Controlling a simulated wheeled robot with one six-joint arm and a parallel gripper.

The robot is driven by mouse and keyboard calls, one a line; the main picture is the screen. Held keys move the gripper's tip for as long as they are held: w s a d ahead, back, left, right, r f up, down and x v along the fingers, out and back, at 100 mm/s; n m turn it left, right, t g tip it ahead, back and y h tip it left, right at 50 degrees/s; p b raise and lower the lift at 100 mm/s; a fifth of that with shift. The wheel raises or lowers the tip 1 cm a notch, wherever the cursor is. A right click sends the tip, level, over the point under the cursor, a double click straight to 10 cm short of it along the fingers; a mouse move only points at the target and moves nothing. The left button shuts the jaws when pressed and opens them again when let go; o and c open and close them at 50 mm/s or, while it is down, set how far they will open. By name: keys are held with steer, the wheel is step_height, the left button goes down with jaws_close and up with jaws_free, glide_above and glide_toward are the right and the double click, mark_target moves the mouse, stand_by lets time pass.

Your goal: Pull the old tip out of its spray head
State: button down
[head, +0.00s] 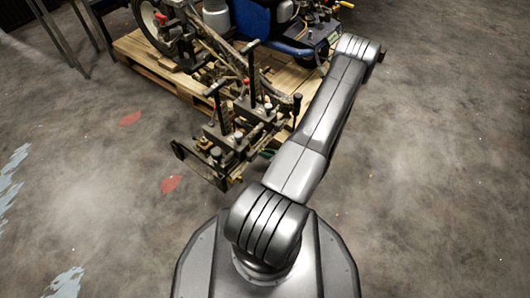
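The line striper (255,25) stands on a wooden pallet at the top of the head view. Its front frame (200,168) reaches past the pallet toward me and carries dark clamps, hoses and small fittings around the spray assembly (235,135). The spray heads and the old tip are too small and crowded to tell apart. My arm rises from my base and reaches to the upper right, passing to the right of the spray assembly. My gripper does not show; the far end of the arm turns away behind its own links.
The wooden pallet (150,62) lies under the striper. A dark metal stand (68,38) is at the upper left. Red patches (171,184) and pale blue marks (12,170) are on the concrete floor (430,190). The floor is clear on the right and lower left.

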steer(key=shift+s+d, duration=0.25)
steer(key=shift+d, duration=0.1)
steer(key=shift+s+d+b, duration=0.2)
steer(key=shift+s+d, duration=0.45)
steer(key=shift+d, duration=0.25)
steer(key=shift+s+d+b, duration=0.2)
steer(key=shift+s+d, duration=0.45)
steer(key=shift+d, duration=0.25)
